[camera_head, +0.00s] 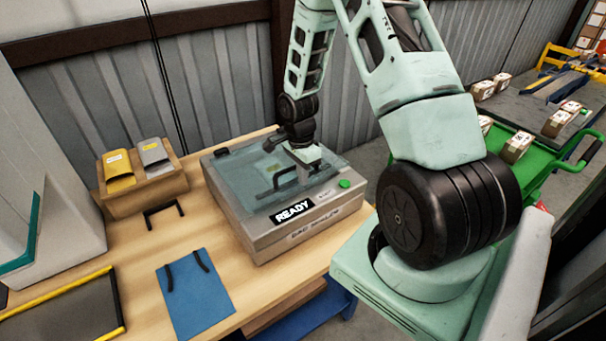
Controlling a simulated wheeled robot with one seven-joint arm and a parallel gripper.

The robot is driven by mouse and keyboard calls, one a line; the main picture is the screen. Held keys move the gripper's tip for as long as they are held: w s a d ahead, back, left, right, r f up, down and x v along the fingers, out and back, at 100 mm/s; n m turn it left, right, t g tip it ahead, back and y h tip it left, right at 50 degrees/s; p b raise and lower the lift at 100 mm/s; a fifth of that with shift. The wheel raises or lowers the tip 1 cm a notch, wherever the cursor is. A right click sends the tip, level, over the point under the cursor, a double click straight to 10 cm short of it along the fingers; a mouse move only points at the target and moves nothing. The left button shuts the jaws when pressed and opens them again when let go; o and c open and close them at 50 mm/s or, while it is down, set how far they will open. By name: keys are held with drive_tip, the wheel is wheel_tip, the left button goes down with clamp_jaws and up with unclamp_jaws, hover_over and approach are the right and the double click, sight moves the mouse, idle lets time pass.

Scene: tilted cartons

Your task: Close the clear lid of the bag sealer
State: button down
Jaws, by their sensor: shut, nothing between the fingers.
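The bag sealer (309,224) is a grey box with a READY label and a green button, standing on the wooden bench. Its clear lid (235,176) lies down flat over the top of the sealer, and I see no clear gap at its edge. A dark handle (283,174) stands up near the lid's front. My gripper (309,160) is shut and empty, at the right part of the lid, just right of the handle. Whether its fingertips touch the lid cannot be told.
A wooden holder (150,195) with yellow and grey packets stands left of the sealer. A blue board (195,293) and a yellow-edged tray (70,310) lie on the bench (140,260). A green cart (540,175) with small cartons stands at the right.

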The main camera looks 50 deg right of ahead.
drive_tip(key=f+b, duration=0.3)
drive_tip(key=shift+s+a+f, duration=0.1)
drive_tip(key=shift+s+f, duration=0.15)
drive_tip(key=shift+s+a+f, duration=0.1)
drive_tip(key=shift+s+f, duration=0.05)
drive_tip(key=shift+s, duration=0.1)
drive_tip(key=r+p, duration=0.2)
drive_tip(key=r, duration=0.1)
drive_tip(key=r+p, duration=0.2)
drive_tip(key=shift+w+r, duration=0.25)
drive_tip(key=shift+r+b, duration=0.2)
drive_tip(key=shift+b, duration=0.45)
wheel_tip(320, 180, up, 9)
drive_tip(key=b, duration=0.2)
hover_over(306, 197)
drive_tip(key=w, duration=0.1)
drive_tip(key=shift+w, duration=0.1)
